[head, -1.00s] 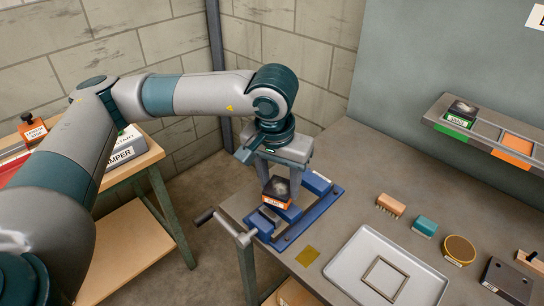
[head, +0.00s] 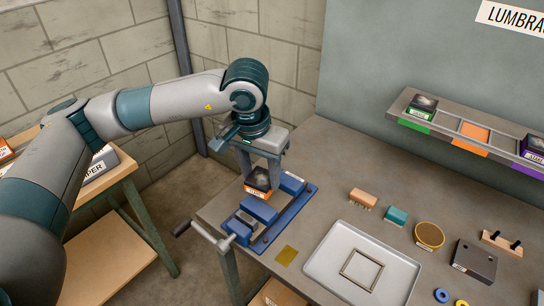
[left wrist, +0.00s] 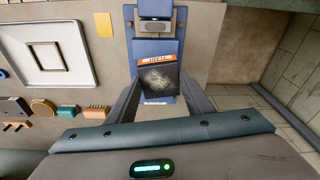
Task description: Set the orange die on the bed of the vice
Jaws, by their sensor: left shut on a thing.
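The orange die (head: 258,180) is a dark block with an orange labelled band. My left gripper (head: 262,172) is shut on it, pointing down, at the blue vice (head: 285,225) on the near left corner of the bench. In the head view the die shows beside the vice's blue jaw blocks; whether it touches the bed I cannot tell. In the left wrist view the die (left wrist: 157,78) sits between the two fingers, with the blue vice (left wrist: 153,48) behind it. The fingers hide part of the bed. My right gripper is not in view.
A grey tray (head: 325,268) with a square frame lies right of the vice, past a yellow square (head: 286,255). Several small parts stand beyond it. A rack (head: 405,105) with coloured slots is at the back. The vice's crank (head: 200,230) juts over the bench edge.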

